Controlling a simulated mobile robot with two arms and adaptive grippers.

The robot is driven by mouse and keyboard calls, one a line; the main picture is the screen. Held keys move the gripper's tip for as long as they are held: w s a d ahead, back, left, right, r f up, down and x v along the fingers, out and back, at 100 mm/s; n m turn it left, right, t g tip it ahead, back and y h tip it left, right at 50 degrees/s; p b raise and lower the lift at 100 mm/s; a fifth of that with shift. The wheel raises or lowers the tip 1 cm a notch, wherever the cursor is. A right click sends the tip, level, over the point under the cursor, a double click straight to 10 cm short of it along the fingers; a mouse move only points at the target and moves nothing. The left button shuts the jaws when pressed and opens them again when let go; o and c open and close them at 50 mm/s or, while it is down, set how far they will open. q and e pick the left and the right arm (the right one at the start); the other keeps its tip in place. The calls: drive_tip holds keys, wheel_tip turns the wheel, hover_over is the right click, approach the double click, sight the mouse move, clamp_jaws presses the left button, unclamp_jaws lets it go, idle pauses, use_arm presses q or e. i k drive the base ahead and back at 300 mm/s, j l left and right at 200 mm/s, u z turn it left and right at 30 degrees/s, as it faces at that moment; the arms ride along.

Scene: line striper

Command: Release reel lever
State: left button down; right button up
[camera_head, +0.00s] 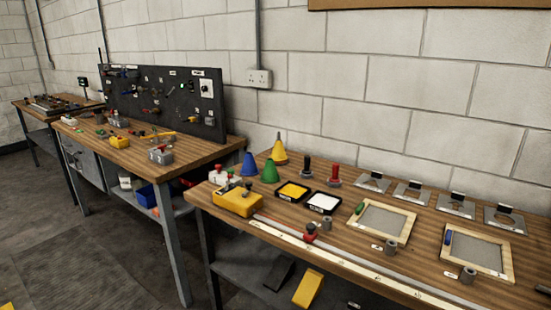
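A yellow box-shaped device (234,200), which looks like the reel, sits at the left front corner of the near workbench (335,208). Small dark and grey parts show on its top, but I cannot tell which one is the lever or how it is set. A long pale ruled strip (345,258) with a red line runs from beside it along the bench's front edge. A red knobbed piece (311,232) stands by the strip. Neither of my grippers is in view.
Blue (249,164), green (270,171) and yellow (280,149) cones stand behind the yellow device. Yellow (293,191) and white (323,202) pads, and two framed screens (383,222), lie to the right. Another workbench (205,150) with a dark pegboard (165,105) stands left. Floor is open at lower left.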

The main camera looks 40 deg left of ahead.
sight(229, 177)
drive_tip(key=j+z, duration=0.1)
drive_tip(key=j, duration=1.05)
drive_tip(key=k+j+z, duration=0.15)
drive_tip(key=j, duration=1.05)
drive_tip(key=k+j+z, duration=0.15)
drive_tip(key=j, duration=1)
drive_tip(key=k+z, duration=0.05)
